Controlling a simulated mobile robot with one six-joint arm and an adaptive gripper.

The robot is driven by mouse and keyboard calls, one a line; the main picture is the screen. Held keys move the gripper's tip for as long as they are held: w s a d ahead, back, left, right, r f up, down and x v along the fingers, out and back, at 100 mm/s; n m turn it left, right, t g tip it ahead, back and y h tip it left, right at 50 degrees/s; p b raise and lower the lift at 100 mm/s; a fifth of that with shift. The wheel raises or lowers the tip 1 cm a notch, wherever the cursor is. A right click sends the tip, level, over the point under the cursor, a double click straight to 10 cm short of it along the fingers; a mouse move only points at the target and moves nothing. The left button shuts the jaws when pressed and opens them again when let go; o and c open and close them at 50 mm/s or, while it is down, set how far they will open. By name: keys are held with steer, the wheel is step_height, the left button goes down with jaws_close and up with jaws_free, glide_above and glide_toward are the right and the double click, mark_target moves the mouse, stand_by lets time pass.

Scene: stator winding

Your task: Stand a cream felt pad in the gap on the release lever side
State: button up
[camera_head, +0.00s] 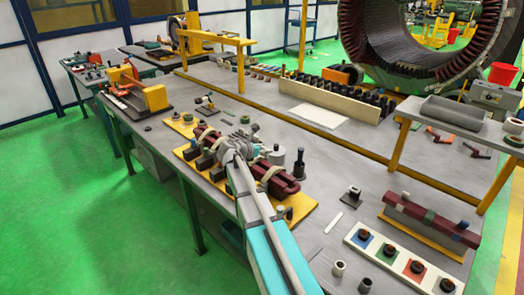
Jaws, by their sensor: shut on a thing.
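My gripper (240,148) is over the middle of a yellow fixture plate (300,208), close to a dark red coil (284,183). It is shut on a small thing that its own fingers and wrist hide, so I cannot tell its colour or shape. The coil lies along the plate between dark blocks (205,160), with pale bands around it. A thin pale strip (333,222), possibly a felt pad, lies flat on the bench right of the plate. I cannot make out the gap or identify the release lever at this size.
A white tray with coloured squares (394,258) and another dark red bar (430,222) are at right. Bare bench (345,165) lies between.

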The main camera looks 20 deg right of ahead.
steer(key=shift+f+b, duration=2.95)
steer(key=shift+f, duration=0.1)
steer(key=shift+f, duration=0.1)
steer(key=o, duration=0.9)
steer(key=shift+w, duration=0.15)
